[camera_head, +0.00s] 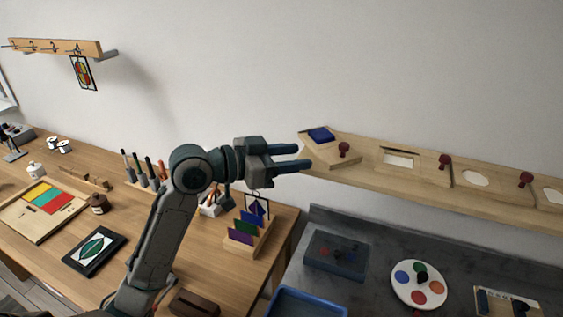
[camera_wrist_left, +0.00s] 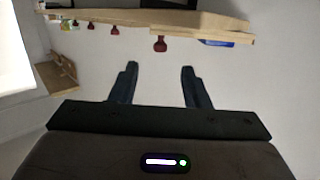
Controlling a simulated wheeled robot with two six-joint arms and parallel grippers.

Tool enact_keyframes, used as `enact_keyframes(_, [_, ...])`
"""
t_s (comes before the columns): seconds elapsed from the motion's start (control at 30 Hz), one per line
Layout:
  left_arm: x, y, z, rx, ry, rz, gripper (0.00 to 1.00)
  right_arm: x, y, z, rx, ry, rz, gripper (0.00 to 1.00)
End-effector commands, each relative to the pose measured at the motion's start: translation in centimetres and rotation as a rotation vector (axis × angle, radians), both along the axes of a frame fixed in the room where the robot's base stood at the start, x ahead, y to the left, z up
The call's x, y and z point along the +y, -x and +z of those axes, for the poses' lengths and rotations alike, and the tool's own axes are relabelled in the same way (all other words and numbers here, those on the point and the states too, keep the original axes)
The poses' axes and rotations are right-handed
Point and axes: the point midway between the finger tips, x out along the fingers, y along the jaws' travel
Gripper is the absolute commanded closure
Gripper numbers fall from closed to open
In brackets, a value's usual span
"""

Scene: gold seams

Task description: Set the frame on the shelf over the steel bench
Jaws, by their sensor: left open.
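My left gripper (camera_head: 306,157) is open and empty, with its fingers beside the left end of the shelf in the head view. In the left wrist view its two fingers (camera_wrist_left: 158,85) stand apart with only bare wall between them. The wooden shelf (camera_head: 410,188) runs along the wall over the grey steel bench (camera_head: 378,262). A blue flat piece (camera_head: 321,134) lies on the shelf's left end. A dark frame with a green leaf picture (camera_head: 94,250) lies on the wooden bench. A small coloured panel (camera_head: 83,73) hangs from the hook rail. I cannot tell which is the task's frame.
The shelf carries several red-knobbed stamps (camera_head: 444,161) and boards with pale cut-outs (camera_head: 401,159). A paint palette (camera_head: 419,284) and a blue tray (camera_head: 305,304) are on the steel side. A wooden rack (camera_head: 246,238) stands near the wooden bench's right edge.

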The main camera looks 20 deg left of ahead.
Motion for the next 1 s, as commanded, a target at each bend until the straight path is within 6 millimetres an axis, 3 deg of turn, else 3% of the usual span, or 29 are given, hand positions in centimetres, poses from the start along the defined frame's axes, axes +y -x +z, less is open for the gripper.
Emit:
enact_keyframes(0.3, [1.3, 1.4, 0.2, 0.0, -0.001, -0.001, 0.57, 0.0, 0.0, -0.7, 0.0, 0.0, 0.0, 0.3])
enact_keyframes(1.0, [1.4, 1.6, 0.3, 0.002, 0.0, -0.002, 0.57, 0.6, -0.3, -0.7, -0.004, -0.006, -0.002, 0.3])
